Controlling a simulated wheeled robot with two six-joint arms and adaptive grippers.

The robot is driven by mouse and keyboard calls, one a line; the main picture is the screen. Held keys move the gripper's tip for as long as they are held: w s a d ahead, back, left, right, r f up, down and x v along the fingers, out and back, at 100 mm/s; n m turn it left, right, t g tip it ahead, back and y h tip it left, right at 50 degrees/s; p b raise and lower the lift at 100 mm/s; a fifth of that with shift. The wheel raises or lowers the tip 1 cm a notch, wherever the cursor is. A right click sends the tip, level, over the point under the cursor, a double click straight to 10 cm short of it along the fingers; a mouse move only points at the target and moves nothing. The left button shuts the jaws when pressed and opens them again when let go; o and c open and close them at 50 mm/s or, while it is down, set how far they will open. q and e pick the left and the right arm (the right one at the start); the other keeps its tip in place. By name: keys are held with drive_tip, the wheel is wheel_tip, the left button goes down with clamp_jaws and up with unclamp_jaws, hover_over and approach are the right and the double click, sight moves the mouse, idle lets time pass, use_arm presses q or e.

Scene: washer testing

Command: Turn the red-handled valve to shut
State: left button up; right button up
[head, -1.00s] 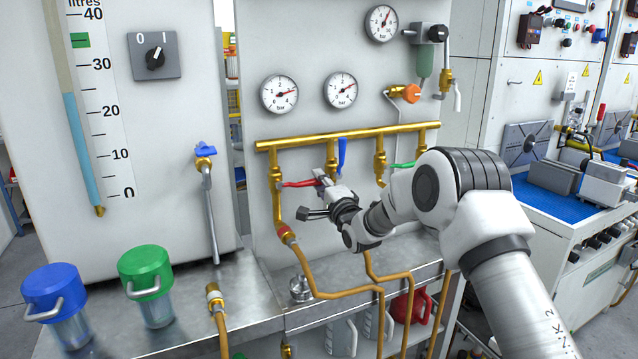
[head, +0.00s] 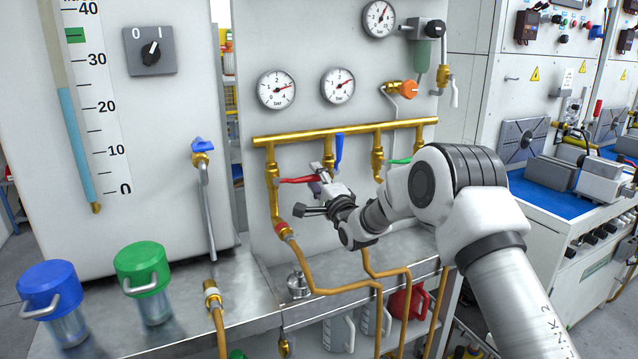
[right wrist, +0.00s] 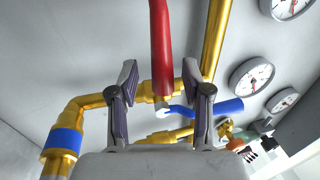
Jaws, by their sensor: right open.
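The red valve handle (head: 297,180) sticks out nearly level to the right from the leftmost vertical brass branch (head: 272,188) below the manifold. It lies crosswise to that branch. My right gripper (head: 318,179) is at the free end of the red handle. In the right wrist view the red handle (right wrist: 160,45) runs down between the two spread fingers of my right gripper (right wrist: 159,84), with a gap visible on each side. The fingers partly overlap the handle's end in the head view. My left gripper is not in view.
A blue handle (head: 339,152) stands upright just right of my right gripper, on the neighbouring branch. A green handle (head: 397,161) lies farther right, partly behind my arm. Gauges (head: 276,89) sit above the brass manifold (head: 350,132). The steel bench (head: 255,300) carries lidded jars (head: 143,265).

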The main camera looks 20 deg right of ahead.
drive_tip(key=s+f, duration=0.2)
drive_tip(key=s, duration=0.9)
drive_tip(key=shift+s+d+f, duration=0.15)
drive_tip(key=shift+s+f, duration=0.05)
drive_tip(key=shift+s, duration=0.1)
